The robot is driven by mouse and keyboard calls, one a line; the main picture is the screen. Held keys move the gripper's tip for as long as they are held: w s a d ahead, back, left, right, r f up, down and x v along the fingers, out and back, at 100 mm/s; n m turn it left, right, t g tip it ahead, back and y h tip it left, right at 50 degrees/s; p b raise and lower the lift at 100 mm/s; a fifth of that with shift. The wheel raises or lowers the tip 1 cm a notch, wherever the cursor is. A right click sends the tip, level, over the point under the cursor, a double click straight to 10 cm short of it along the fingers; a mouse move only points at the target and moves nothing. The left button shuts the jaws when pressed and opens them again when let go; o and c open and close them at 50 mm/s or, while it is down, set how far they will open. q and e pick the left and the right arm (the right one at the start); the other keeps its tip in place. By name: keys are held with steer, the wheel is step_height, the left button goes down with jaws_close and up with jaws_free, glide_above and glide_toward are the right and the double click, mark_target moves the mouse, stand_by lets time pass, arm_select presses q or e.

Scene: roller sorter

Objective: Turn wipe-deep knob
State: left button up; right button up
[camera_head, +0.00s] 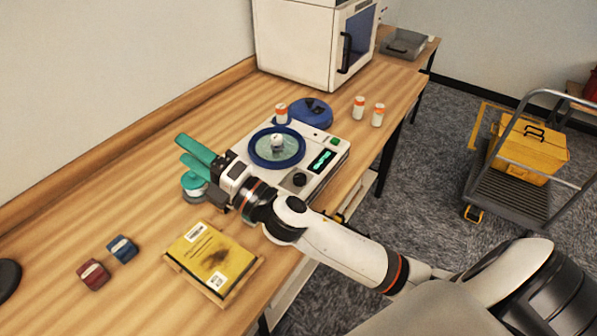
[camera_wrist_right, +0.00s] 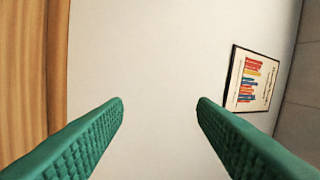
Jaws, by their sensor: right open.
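A white machine (camera_head: 325,165) with a blue round dish sits on the wooden table. No label can be read, so I cannot tell whether this is the wipe-deep knob. My right gripper (camera_head: 181,150) has green fingers and is open and empty, to the left of the machine and apart from the knob. In the right wrist view its fingers (camera_wrist_right: 160,102) are spread, with only wall between them. My left gripper is not in view.
A yellow packet (camera_head: 209,257) on a tray, a red block (camera_head: 93,275) and a blue block (camera_head: 122,248) lie nearer. White containers (camera_head: 358,107) and a white cabinet (camera_head: 295,40) stand farther back.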

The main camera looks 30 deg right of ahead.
steer(key=s+a+r+n+g+y, duration=0.2)
steer(key=a+n+g+y, duration=0.5)
steer(key=n, duration=0.8)
steer(key=n+g+h, duration=1.2)
steer(key=n+h, duration=0.6)
glide_toward(300, 176)
step_height(300, 176, down, 9)
steer(key=p, duration=0.2)
steer(key=shift+d+r+p, duration=0.1)
steer(key=shift+r+p, duration=0.05)
steer(key=shift+p, duration=0.15)
